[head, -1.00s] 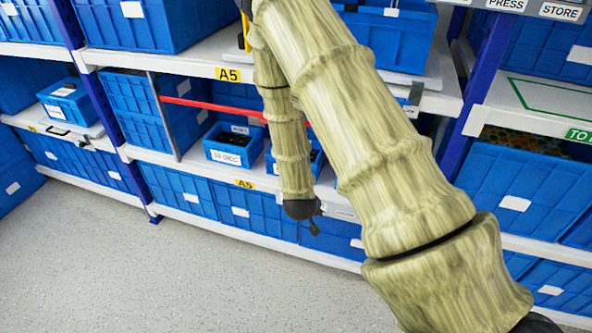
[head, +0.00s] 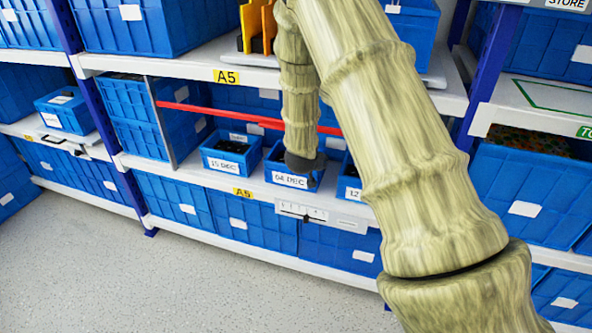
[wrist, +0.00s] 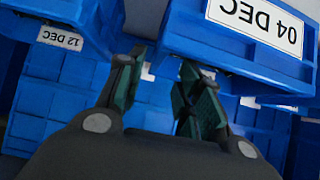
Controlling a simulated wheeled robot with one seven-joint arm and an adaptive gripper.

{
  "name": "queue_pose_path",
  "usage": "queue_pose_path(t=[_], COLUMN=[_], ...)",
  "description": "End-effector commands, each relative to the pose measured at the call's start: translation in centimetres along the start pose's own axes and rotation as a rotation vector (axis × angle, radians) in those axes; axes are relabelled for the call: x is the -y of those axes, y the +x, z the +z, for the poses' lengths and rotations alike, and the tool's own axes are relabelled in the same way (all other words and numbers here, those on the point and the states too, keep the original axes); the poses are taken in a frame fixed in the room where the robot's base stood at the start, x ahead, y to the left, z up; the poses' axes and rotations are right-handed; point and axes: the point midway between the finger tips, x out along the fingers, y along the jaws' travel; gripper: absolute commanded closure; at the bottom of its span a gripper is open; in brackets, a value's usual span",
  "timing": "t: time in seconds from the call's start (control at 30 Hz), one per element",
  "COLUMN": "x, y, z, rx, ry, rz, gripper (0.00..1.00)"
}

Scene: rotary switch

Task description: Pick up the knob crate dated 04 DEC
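The blue crate labelled 04 DEC (head: 290,180) stands on the middle shelf, between the 15 DEC crate (head: 228,165) and a crate whose label starts with 12 (head: 352,192). My forearm hides part of it in the head view. My gripper (head: 311,180) is in front of the 04 DEC crate, overlapping its right side. In the wrist view, the 04 DEC crate (wrist: 235,45) appears upside down at upper right, and the 12 DEC crate (wrist: 60,40) at upper left. My gripper's fingers (wrist: 162,75) are apart, with nothing seen between them.
A red bar (head: 200,107) crosses the shelf bay above and behind the small crates. A slider panel (head: 315,214) is fixed on the shelf edge below. Larger blue bins (head: 262,222) fill the bottom level. The grey floor (head: 120,270) in front is clear.

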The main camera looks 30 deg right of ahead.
Motion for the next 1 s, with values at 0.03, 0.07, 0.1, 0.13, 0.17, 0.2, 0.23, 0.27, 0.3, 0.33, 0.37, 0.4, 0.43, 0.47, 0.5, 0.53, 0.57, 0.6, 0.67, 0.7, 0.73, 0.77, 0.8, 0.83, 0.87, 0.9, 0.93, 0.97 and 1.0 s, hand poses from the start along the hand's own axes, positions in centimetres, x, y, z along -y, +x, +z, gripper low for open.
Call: queue_pose_path(t=[0.03,0.07,0.1,0.13,0.17,0.2,0.23,0.27,0.3,0.33,0.37,0.4,0.43,0.47,0.5,0.53,0.57,0.6,0.67,0.7,0.73,0.77,0.8,0.83,0.87,0.9,0.93,0.97,1.0], x=[0.0,-0.1,-0.1,-0.1,-0.2,-0.3,-0.3,-0.4,-0.4,-0.5,-0.4,-0.4,-0.4,-0.4,-0.4,-0.4,-0.4,-0.4,-0.4,-0.4,-0.4,-0.4,-0.4,-0.4,-0.4,-0.4,-0.4,-0.4,-0.4], y=[0.2,0.4,0.6,0.9,1.3,1.8,2.2,2.6,3.2,3.5,3.9,4.4,4.6,4.9,5.1,5.2,5.3,5.4,5.4,5.4,5.4,5.4,5.4,5.4,5.4,5.4,5.4,5.4,5.4], z=[0.0,0.0,-0.1,-0.1,-0.2,-0.2,-0.3,-0.4,-0.5,-0.6,-0.5,-0.6,-0.6,-0.5,-0.5,-0.6,-0.6,-0.6,-0.7,-0.7,-0.7,-0.6,-0.6,-0.6,-0.6,-0.6,-0.6,-0.6,-0.6], rx=[0.000,0.000,0.000,0.000,0.000,0.000,0.001,0.000,0.000,0.001,0.001,0.001,0.001,0.002,0.002,0.001,0.001,0.001,0.000,0.000,0.000,0.001,0.001,0.001,0.001,0.001,0.001,0.000,0.001], ry=[0.000,0.000,0.001,0.001,0.001,0.001,0.001,0.001,0.001,0.002,0.001,0.002,0.001,0.001,0.000,0.000,0.000,0.000,0.000,0.000,0.000,0.000,0.000,0.000,0.000,0.000,0.000,0.000,0.000], rz=[0.000,0.000,0.000,0.001,0.001,0.001,0.002,0.001,0.001,0.001,0.001,0.000,0.000,0.001,0.001,0.000,0.000,0.000,0.000,0.000,0.000,0.000,0.000,0.000,0.000,0.000,0.000,0.000,0.000], gripper=[0.64,0.64,0.64,0.64,0.64,0.64,0.64,0.64,0.64,0.64,0.64,0.64,0.64,0.64,0.64,0.64,0.64,0.64,0.64,0.64,0.64,0.64,0.64,0.70,0.75,0.82,0.88,0.93,1.00])
